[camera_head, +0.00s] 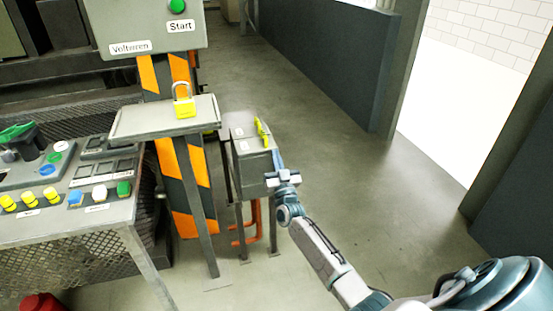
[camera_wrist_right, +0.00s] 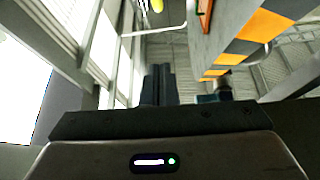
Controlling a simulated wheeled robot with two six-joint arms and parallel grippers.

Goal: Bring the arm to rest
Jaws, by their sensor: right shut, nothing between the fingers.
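My right arm (camera_head: 325,255) reaches in from the lower right in the head view. Its gripper (camera_head: 276,156) points up and away, close to the right side of a grey box (camera_head: 248,158) on legs. I cannot tell whether it touches the box. In the right wrist view the dark fingers (camera_wrist_right: 158,82) are together with nothing between them. My left gripper is not in view.
A yellow handle (camera_head: 261,132) sits on the grey box. A yellow padlock (camera_head: 185,105) stands on a small shelf (camera_head: 140,122) by an orange-striped post (camera_head: 197,228). A control desk (camera_head: 60,228) with buttons is at left. Open floor (camera_head: 350,170) lies right of the box.

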